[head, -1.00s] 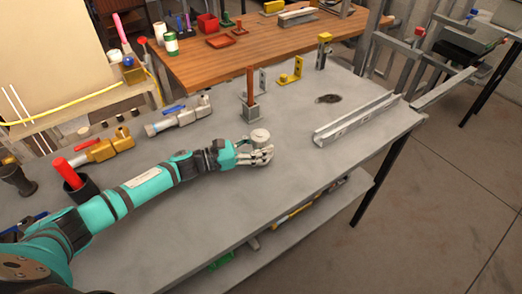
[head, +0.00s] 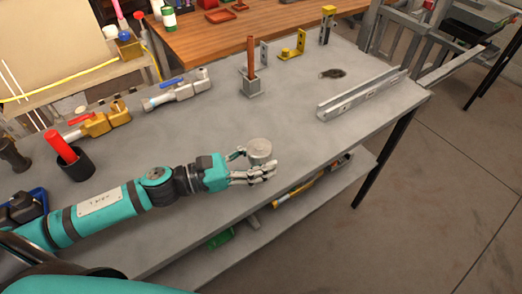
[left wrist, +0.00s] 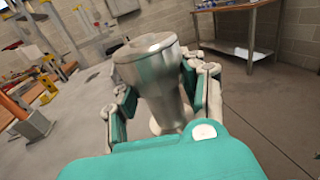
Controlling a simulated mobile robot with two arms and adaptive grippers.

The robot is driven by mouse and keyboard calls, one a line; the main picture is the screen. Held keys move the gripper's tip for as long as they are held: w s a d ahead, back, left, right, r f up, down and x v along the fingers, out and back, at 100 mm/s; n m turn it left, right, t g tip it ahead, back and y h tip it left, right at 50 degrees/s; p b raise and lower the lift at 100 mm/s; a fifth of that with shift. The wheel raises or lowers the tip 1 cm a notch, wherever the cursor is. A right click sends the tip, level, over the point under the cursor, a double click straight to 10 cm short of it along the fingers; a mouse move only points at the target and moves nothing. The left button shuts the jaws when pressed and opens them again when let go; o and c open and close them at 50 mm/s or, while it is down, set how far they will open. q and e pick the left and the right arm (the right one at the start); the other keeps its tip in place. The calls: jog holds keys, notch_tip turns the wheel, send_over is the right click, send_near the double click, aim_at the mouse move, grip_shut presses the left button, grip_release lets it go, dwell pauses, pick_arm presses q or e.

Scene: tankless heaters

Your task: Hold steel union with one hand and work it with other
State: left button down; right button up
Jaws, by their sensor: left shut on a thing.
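The steel union (head: 259,150) is a grey metal piece with a round top, held over the grey bench near its front edge. My left gripper (head: 254,168) is shut on it, with fingers on both sides. In the left wrist view the steel union (left wrist: 152,68) stands roughly upright and slightly tilted between the fingers, wide at the top and narrower below. Its lower end is partly hidden by my gripper (left wrist: 160,105). I cannot tell whether it touches the bench. My right gripper is not in view.
The grey bench (head: 290,120) is clear around my left gripper. A rust-coloured post on a block (head: 251,70), a steel channel (head: 360,95), a grey valve (head: 178,90), a brass valve (head: 97,120) and a red-handled tool in a black cup (head: 70,158) stand on it.

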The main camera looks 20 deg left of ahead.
pick_arm(q)
jog(key=shift+r, duration=0.1)
jog(key=c, duration=1.3)
grip_release()
jog(key=shift+c, duration=0.2)
grip_shut()
